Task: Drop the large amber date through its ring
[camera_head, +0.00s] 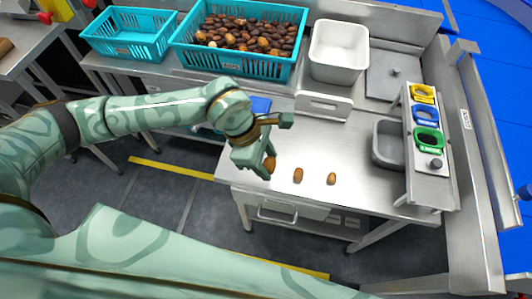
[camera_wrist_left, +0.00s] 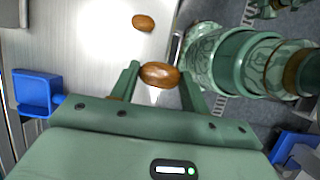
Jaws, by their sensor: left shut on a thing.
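My left gripper (camera_head: 268,160) is near the left front edge of the steel table, shut on an amber-brown date (camera_head: 270,165). In the left wrist view the held date (camera_wrist_left: 160,74) sits crosswise between the two fingertips (camera_wrist_left: 160,80). Two more amber dates, a middle one (camera_head: 298,175) and a right one (camera_head: 332,179), lie on the table to the right of the gripper. The rings stand on a sloped rack at the right: yellow (camera_head: 423,93), blue (camera_head: 426,115) and green (camera_head: 428,139). The gripper is well left of them. My right gripper is not in view.
A grey bin (camera_head: 388,144) sits beside the ring rack. A white tub (camera_head: 338,50), a teal crate of dates (camera_head: 180,43) and an empty teal crate (camera_head: 92,38) stand at the back. The table's middle (camera_head: 320,145) is clear.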

